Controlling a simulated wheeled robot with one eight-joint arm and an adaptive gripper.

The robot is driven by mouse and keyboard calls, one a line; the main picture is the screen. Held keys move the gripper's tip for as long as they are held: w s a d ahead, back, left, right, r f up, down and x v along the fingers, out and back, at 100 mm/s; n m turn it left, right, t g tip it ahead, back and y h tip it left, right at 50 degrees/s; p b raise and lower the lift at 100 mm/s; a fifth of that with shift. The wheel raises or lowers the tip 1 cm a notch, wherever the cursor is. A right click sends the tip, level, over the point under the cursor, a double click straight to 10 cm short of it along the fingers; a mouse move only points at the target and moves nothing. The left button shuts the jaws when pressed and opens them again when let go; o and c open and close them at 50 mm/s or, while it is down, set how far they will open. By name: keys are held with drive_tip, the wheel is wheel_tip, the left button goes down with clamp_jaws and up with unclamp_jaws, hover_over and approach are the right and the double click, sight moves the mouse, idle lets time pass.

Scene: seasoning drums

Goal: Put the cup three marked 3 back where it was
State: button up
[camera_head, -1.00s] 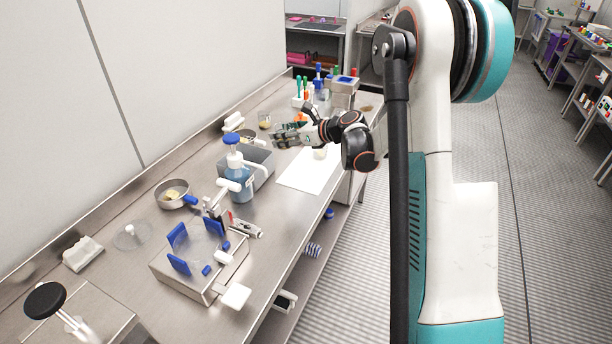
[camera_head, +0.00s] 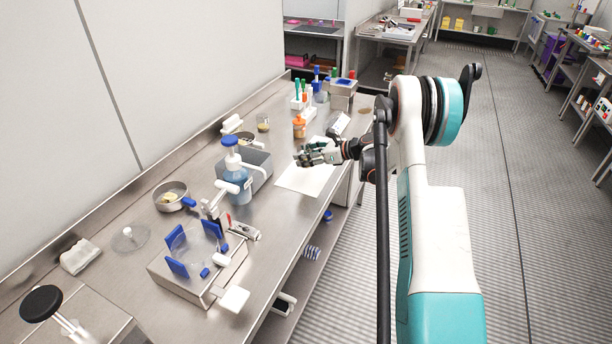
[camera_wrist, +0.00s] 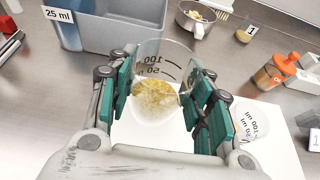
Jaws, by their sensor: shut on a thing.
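My gripper (camera_head: 303,157) hangs over the white sheet (camera_head: 292,182) on the steel bench. In the wrist view its teal-padded fingers (camera_wrist: 159,88) are shut around a clear cup (camera_wrist: 160,75) with black volume marks and yellowish grains inside. No number 3 shows on this cup, so I cannot tell if it is cup three. Another clear marked cup (camera_wrist: 251,121) stands on the sheet (camera_wrist: 270,155), right of my gripper.
An orange-capped jar (camera_head: 299,127) and a test tube rack (camera_head: 303,106) stand behind. A grey bin (camera_head: 257,170), a blue bottle (camera_head: 238,182) and a metal pan (camera_head: 171,196) stand to the left. Bare bench lies around the small cup.

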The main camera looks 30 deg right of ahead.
drive_tip(key=shift+f+b, duration=0.65)
drive_tip(key=shift+f, duration=3.1)
drive_tip(key=shift+f, duration=0.2)
drive_tip(key=o, duration=1.1)
drive_tip(key=shift+o, duration=0.2)
drive_tip(key=shift+r, duration=0.15)
drive_tip(key=shift+s+d+r, duration=0.1)
drive_tip(key=shift+r, duration=0.05)
drive_tip(key=p+v, duration=0.1)
drive_tip(key=v, duration=1)
drive_tip(key=shift+s+d+r+p, duration=0.15)
drive_tip(key=shift+s+r+p, duration=0.05)
drive_tip(key=shift+p, duration=0.2)
